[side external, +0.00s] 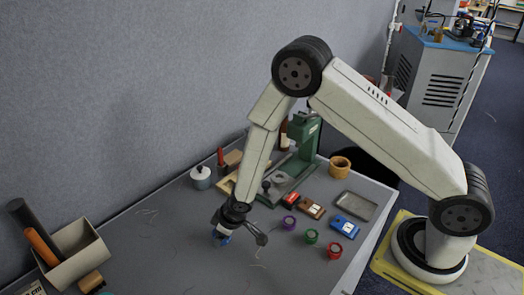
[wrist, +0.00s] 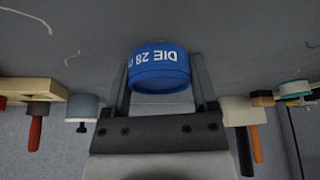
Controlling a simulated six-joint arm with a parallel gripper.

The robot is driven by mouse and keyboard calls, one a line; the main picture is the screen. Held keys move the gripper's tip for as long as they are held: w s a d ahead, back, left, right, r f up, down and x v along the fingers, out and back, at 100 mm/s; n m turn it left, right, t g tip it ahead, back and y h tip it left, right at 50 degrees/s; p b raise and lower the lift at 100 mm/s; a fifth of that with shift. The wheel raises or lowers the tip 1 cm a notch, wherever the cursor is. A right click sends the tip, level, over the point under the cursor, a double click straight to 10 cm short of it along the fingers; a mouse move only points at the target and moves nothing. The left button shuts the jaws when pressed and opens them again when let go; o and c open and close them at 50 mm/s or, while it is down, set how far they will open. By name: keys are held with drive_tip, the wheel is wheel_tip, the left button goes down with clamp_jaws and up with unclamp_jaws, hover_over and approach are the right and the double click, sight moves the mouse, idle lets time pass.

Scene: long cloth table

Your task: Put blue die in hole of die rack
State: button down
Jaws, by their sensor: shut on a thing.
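The blue die (wrist: 160,68) is a short round piece with white lettering reading "DIE 28" and a cut-off mark. My gripper (wrist: 165,95) is shut on it, with one finger on each side. In the side external view, my gripper (side external: 225,233) is low over the left middle of the table, with the blue die (side external: 221,240) at its tip. I cannot tell whether the die touches the table. A flat tan wooden piece (side external: 228,184), possibly the die rack, lies behind my arm, partly hidden. No hole is clear in it.
Purple (side external: 290,223), green (side external: 311,236) and red (side external: 334,250) round pieces lie to the right. A tool bin (side external: 78,250) is far left. The front middle is clear.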

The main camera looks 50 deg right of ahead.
drive_tip(key=shift+r, duration=0.2)
drive_tip(key=shift+r, duration=1.3)
drive_tip(key=s+d+r, duration=0.3)
drive_tip(key=s+r, duration=0.7)
drive_tip(key=s, duration=0.3)
drive_tip(key=shift+s, duration=0.3)
